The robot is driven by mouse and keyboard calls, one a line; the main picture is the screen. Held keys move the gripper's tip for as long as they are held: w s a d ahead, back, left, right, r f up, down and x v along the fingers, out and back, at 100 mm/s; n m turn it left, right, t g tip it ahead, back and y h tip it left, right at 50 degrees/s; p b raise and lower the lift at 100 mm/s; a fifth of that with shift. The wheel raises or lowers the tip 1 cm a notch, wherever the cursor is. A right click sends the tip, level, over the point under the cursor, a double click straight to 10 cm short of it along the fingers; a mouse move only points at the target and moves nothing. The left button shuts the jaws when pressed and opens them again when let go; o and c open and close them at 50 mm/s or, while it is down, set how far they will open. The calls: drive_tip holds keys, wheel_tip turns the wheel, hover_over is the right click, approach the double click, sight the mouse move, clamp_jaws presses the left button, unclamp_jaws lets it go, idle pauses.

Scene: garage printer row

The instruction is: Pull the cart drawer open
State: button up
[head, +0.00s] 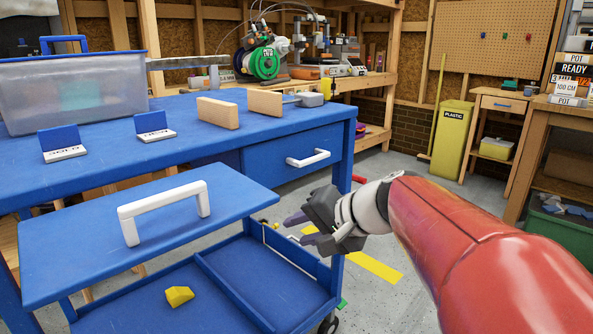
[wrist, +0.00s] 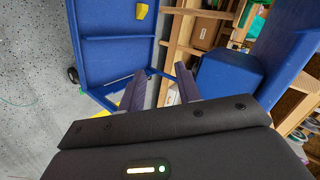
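A blue drawer front (head: 290,162) with a white bar handle (head: 308,158) sits under the right end of a long blue top (head: 200,155). It looks closed, flush with the frame. In front stands a lower blue panel (head: 80,265) with a larger white arched handle (head: 165,205) on it, above a blue lower tray (head: 235,295). My gripper (head: 298,228) is below the drawer handle and right of the panel, apart from both handles. In the wrist view my gripper (wrist: 160,90) has its fingers spread with nothing between them. Neither handle is clear there.
A yellow block (head: 179,296) lies in the lower tray. A clear bin (head: 75,95), small blue signs (head: 153,124) and wooden blocks (head: 265,103) stand on the blue top. A yellow bin (head: 453,135) and a wooden bench (head: 568,112) are at right.

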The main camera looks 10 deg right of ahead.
drive_tip(key=w+d+r+m+t+y+b, duration=0.25)
drive_tip(key=w+d, duration=0.25)
drive_tip(key=w, duration=0.4)
drive_tip(key=m+t, duration=0.3)
drive_tip(key=t, duration=0.1)
approach(316, 160)
drive_tip(key=x, duration=0.3)
drive_tip(key=shift+y, duration=0.25)
drive_tip(key=x, duration=0.7)
drive_tip(key=shift+w+a+f, duration=0.1)
drive_tip(key=shift+w, duration=0.25)
clamp_jaws()
